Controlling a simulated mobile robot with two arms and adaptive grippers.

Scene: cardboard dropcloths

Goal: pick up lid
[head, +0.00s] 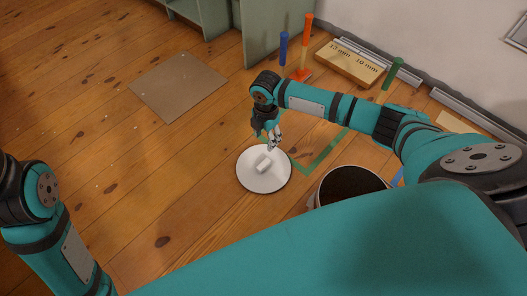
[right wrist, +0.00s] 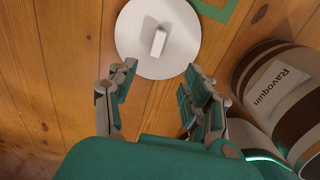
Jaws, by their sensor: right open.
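The lid (head: 251,184) is a white round disc with a block-shaped white handle (head: 264,162) on top. My right gripper (head: 273,143) is just behind the handle in the head view and hides little of the lid. In the right wrist view its two fingers (right wrist: 158,88) are spread apart, with nothing between them, and the handle lies beyond their tips. My left arm shows at the left edge of the head view, its gripper out of sight.
An open bucket (head: 349,184) with dark contents stands right of the lid; its label reads "Ravoquin" in the right wrist view (right wrist: 276,90). A cardboard sheet (head: 178,86) lies on the floor. Coloured posts and a wooden box (head: 345,66) stand near the wall. Floor left of the lid is clear.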

